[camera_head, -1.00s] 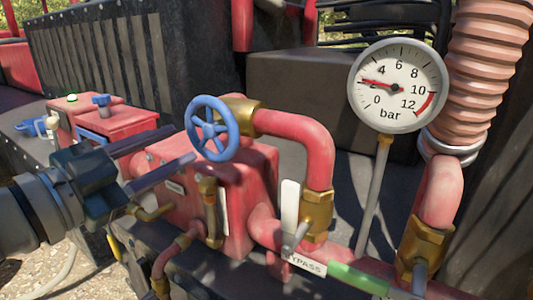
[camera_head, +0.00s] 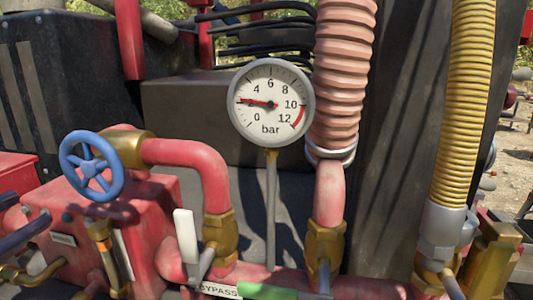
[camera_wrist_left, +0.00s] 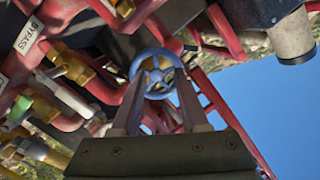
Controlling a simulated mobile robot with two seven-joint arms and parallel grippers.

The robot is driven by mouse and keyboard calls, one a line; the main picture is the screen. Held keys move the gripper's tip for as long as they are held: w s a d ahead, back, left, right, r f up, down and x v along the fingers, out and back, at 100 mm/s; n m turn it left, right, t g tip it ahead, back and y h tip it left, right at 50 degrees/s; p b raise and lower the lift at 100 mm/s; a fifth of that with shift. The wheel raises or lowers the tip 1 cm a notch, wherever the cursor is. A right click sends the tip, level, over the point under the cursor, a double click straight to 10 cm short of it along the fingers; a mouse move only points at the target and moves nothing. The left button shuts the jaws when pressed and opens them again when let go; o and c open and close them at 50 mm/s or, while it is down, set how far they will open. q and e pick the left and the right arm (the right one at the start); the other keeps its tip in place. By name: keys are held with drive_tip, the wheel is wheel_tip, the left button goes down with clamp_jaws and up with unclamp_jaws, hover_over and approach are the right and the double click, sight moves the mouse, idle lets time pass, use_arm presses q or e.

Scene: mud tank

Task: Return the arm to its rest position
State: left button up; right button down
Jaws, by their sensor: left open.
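My left gripper (camera_head: 28,212) is only partly in the head view, at the left edge, where its dark fingers lie in front of the red valve block. In the left wrist view the gripper (camera_wrist_left: 161,78) is open, its two fingers apart with nothing held between them. The blue handwheel (camera_head: 91,165) stands above and right of the fingers in the head view. The wheel (camera_wrist_left: 155,73) shows beyond the fingertips in the left wrist view, apart from them as far as I can tell. The rest of the left arm is out of the head view. My right gripper is not in view.
A pressure gauge (camera_head: 270,103) stands on a thin stem, its red needle just below 4. Red pipes with brass fittings (camera_head: 218,238), a green-handled lever (camera_head: 265,291), a pink ribbed hose (camera_head: 344,80) and a yellow hose (camera_head: 470,110) crowd the area right of the gripper.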

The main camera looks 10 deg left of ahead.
use_arm(q)
drive_tip(key=s+d+f+n+g+h, duration=0.1)
drive_tip(key=s+d+f+n+g, duration=0.4)
drive_tip(key=s+d+f+g, duration=0.8)
drive_tip(key=w+p+v, duration=0.2)
drive_tip(key=p+v, duration=1.3)
drive_tip(key=v, duration=0.1)
drive_tip(key=shift+a+r+m+h, duration=0.3)
drive_tip(key=shift+a+r+m, duration=0.1)
drive_tip(key=shift+a+r, duration=0.25)
drive_tip(key=shift+f, duration=0.1)
